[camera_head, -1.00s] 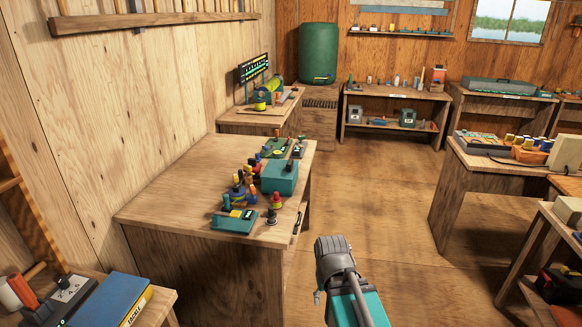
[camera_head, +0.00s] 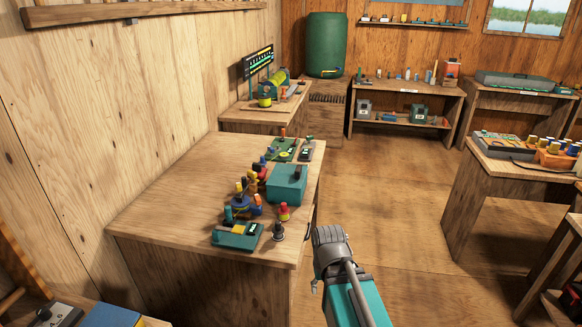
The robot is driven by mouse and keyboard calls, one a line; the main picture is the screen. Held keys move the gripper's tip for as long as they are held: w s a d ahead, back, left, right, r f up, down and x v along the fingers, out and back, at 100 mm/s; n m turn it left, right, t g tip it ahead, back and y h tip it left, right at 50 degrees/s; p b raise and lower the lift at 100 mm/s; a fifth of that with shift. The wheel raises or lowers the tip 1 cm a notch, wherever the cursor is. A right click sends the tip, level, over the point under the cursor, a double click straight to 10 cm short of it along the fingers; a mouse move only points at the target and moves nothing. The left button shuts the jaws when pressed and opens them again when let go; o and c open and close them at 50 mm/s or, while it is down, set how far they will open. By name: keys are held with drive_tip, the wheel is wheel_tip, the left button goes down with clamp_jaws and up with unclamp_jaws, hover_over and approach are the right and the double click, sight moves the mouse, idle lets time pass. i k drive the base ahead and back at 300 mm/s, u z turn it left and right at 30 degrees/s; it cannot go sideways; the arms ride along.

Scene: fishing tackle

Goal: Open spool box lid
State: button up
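A teal box (camera_head: 287,184) with a flat, closed-looking top sits on the near wooden table (camera_head: 165,195), towards its right side. It looks like the spool box, but I see no label to confirm this. Several colourful spools (camera_head: 250,183) stand just left of it. My gripper (camera_head: 331,250) is at the end of my grey and teal arm, over the floor to the right of the table's front corner. It is clear of the box. Its fingers are too small and turned away to tell whether they are open.
A smaller teal device (camera_head: 236,234), a dark spool stand (camera_head: 278,231) and a red spool (camera_head: 284,211) are near the table's front edge. A green board (camera_head: 284,150) lies behind the box. The floor (camera_head: 385,190) right of the table is clear.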

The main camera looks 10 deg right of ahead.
sight(292, 176)
drive_tip(key=i, duration=1.15)
drive_tip(key=z, duration=0.05)
